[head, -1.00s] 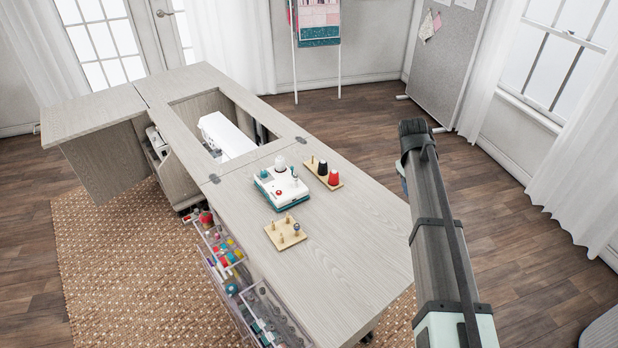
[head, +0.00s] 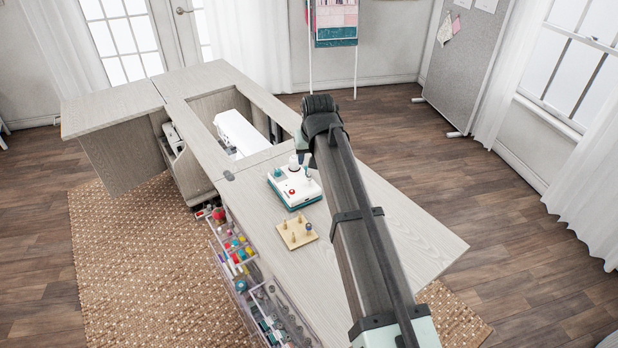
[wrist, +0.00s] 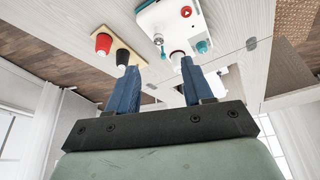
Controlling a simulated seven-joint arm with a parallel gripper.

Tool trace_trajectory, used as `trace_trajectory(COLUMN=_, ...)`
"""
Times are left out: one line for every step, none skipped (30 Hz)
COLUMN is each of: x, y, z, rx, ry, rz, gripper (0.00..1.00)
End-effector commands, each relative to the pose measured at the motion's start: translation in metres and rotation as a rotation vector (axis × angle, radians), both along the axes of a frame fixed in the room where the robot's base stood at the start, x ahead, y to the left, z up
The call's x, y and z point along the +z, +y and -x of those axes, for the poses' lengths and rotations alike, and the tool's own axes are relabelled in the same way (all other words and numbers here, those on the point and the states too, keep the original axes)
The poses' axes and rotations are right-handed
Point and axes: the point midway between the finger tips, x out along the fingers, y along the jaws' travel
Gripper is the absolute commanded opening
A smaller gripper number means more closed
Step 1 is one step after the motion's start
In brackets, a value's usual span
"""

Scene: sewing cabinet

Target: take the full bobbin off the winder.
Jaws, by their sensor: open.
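The winder (head: 291,194), a white box with a teal base and a red button, stands on the cabinet top. In the wrist view the winder (wrist: 168,18) shows at the top, with a silver post (wrist: 158,40) and a teal knob (wrist: 202,46). I cannot tell for sure which piece is the full bobbin. My gripper (wrist: 158,64) is open, its blue fingers apart with nothing held between them. In the head view it is over the winder's far side, mostly hidden by my arm.
A tan peg board (head: 297,231) lies in front of the winder. The sewing machine (head: 240,132) sits in the cabinet opening. The right tabletop (head: 410,235) is clear.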

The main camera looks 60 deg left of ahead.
Motion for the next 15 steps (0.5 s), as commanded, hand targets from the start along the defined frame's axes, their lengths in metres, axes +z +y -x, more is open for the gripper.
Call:
trace_trajectory(x=-0.009, y=0.004, z=-0.002, rx=0.0, ry=0.0, rz=0.001, gripper=0.51)
trace_trajectory(x=-0.014, y=0.006, z=-0.003, rx=0.0, ry=0.0, rz=0.001, gripper=0.51)
trace_trajectory(x=-0.021, y=0.008, z=-0.004, rx=0.001, ry=0.0, rz=0.002, gripper=0.51)
trace_trajectory(x=-0.026, y=0.01, z=-0.005, rx=0.001, ry=0.0, rz=0.003, gripper=0.51)
trace_trajectory(x=-0.03, y=0.012, z=-0.006, rx=0.001, ry=0.0, rz=0.002, gripper=0.51)
trace_trajectory(x=-0.035, y=0.014, z=-0.007, rx=0.001, ry=-0.001, rz=0.001, gripper=0.51)
trace_trajectory(x=-0.039, y=0.015, z=-0.008, rx=0.001, ry=-0.001, rz=0.001, gripper=0.51)
trace_trajectory(x=-0.043, y=0.016, z=-0.009, rx=0.001, ry=0.0, rz=0.002, gripper=0.51)
trace_trajectory(x=-0.047, y=0.018, z=-0.009, rx=0.001, ry=0.0, rz=0.002, gripper=0.51)
trace_trajectory(x=-0.049, y=0.019, z=-0.01, rx=0.001, ry=0.0, rz=0.002, gripper=0.51)
trace_trajectory(x=-0.051, y=0.02, z=-0.01, rx=0.001, ry=-0.001, rz=0.001, gripper=0.51)
trace_trajectory(x=-0.054, y=0.02, z=-0.011, rx=0.001, ry=-0.001, rz=0.001, gripper=0.51)
trace_trajectory(x=-0.055, y=0.021, z=-0.011, rx=0.001, ry=-0.001, rz=0.001, gripper=0.51)
trace_trajectory(x=-0.056, y=0.021, z=-0.011, rx=0.001, ry=-0.002, rz=0.001, gripper=0.51)
trace_trajectory(x=-0.056, y=0.021, z=-0.011, rx=0.001, ry=-0.002, rz=0.001, gripper=0.51)
